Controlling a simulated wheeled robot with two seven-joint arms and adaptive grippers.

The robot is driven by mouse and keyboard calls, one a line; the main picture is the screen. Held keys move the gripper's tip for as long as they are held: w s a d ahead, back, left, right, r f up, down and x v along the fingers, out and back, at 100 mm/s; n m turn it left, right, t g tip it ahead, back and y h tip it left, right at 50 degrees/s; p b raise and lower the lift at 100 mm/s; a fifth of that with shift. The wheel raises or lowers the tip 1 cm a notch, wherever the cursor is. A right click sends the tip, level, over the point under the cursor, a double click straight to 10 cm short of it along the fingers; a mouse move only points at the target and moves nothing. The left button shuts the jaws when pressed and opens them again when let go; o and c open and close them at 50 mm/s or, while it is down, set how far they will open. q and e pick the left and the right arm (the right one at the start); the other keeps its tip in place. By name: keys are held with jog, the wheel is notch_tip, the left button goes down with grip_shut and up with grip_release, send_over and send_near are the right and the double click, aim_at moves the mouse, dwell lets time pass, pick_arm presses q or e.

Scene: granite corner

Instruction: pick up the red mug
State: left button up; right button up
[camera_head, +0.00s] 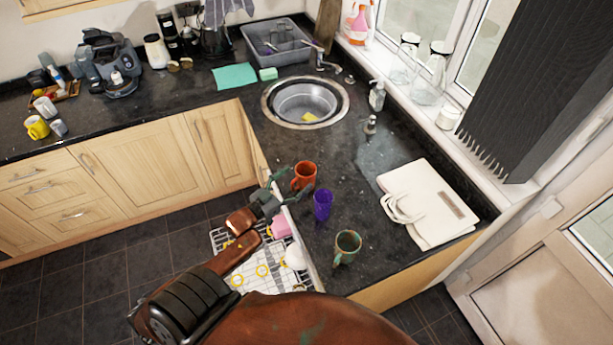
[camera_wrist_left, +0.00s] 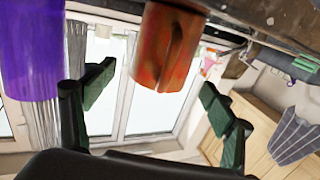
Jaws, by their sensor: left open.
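The red mug (camera_head: 304,175), orange-red, stands upright on the dark granite counter near its front edge, its handle towards the left. My left gripper (camera_head: 287,186) is open and empty just left of the mug, by the counter's edge. In the left wrist view the red mug (camera_wrist_left: 163,50) appears upside down, ahead of and roughly between the spread green fingertips (camera_wrist_left: 157,97). Whether the fingers reach past its sides cannot be told. My right gripper is not in view.
A purple cup (camera_head: 322,204) stands close to the red mug, and a green mug (camera_head: 347,245) stands nearer. An open dishwasher rack (camera_head: 262,268) lies below the arm. A white bag (camera_head: 428,203) lies to the right; the round sink (camera_head: 304,102) is behind.

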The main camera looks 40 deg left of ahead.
pick_arm(q)
jog(key=w, duration=0.4)
jog(key=shift+d+r+p, duration=0.15)
jog(key=shift+r+p, duration=0.15)
jog(key=shift+p, duration=0.05)
jog(key=shift+w+f, duration=0.1)
jog(key=shift+w, duration=0.4)
jog(key=shift+c, duration=0.4)
jog(key=c, duration=1.4)
jog(key=shift+c, duration=0.7)
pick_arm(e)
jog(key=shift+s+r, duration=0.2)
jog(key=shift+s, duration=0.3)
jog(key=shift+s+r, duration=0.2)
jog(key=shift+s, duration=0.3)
